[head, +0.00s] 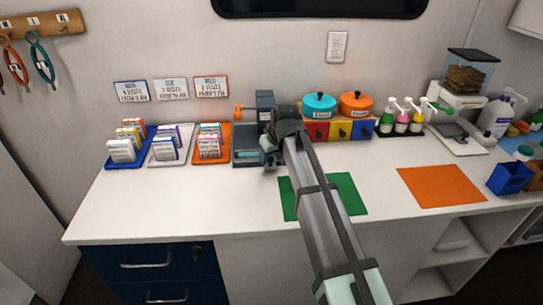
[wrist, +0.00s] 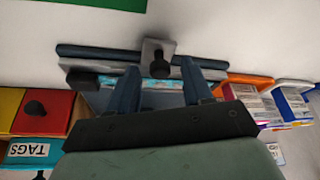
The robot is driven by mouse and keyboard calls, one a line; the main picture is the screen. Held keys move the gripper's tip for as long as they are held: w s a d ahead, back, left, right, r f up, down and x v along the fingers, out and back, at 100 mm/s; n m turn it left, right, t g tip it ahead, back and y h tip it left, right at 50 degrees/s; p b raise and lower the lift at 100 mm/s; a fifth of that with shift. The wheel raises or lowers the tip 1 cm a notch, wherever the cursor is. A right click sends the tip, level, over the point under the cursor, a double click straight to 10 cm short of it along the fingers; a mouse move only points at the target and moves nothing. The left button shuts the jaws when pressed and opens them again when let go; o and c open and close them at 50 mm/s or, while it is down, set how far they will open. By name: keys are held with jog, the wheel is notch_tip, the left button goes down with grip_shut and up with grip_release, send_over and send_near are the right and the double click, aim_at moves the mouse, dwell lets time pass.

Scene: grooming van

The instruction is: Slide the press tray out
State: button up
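The press (head: 265,108) is a dark grey machine with an orange knob, standing on the counter against the wall. Its low base and tray area (head: 246,157) show at the front left of my gripper (head: 271,160). In the wrist view, a grey plate (wrist: 151,46) with a dark knob (wrist: 160,69) shows at the press's front edge. My gripper (wrist: 159,72) is open there, with one dark finger on each side of the knob in the picture. I cannot tell whether the fingers touch it. My arm hides the press's right side.
Card racks on blue, white and orange trays (head: 225,153) stand left of the press. A drawer box (head: 343,130) with teal and orange pots stands right of it. A green mat (head: 345,190) lies in front; the front-left counter (head: 170,205) is clear.

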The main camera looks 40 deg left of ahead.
jog(key=v, duration=1.3)
jog(key=shift+d+r, duration=0.25)
jog(key=shift+r, duration=0.05)
jog(key=shift+s, duration=0.1)
